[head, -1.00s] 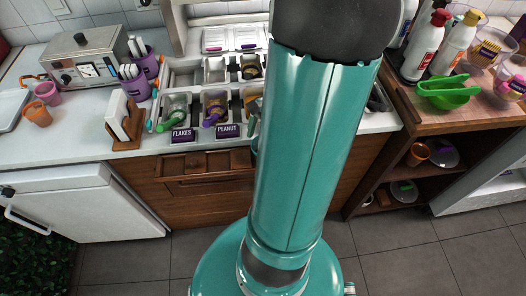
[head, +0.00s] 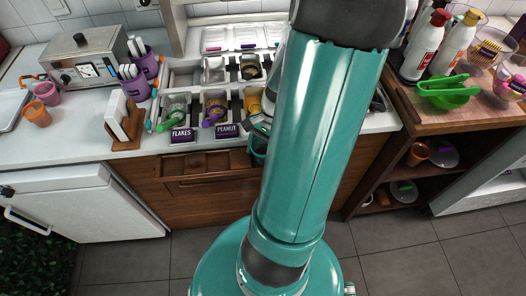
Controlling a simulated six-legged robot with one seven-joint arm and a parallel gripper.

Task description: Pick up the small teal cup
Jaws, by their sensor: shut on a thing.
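The small teal cup (head: 258,148) shows in the head view just left of my large teal arm link, in front of the counter's front edge near the topping bins. My arm hides part of it. My gripper (head: 260,126) is partly visible just above the cup and is shut on it. The fingertips are small and partly hidden behind the arm.
Topping bins with FLAKES (head: 182,135) and PEANUT (head: 227,130) labels stand on the counter behind. A wooden napkin holder (head: 126,130) and orange cup (head: 37,114) are left. An open drawer (head: 207,163) lies below.

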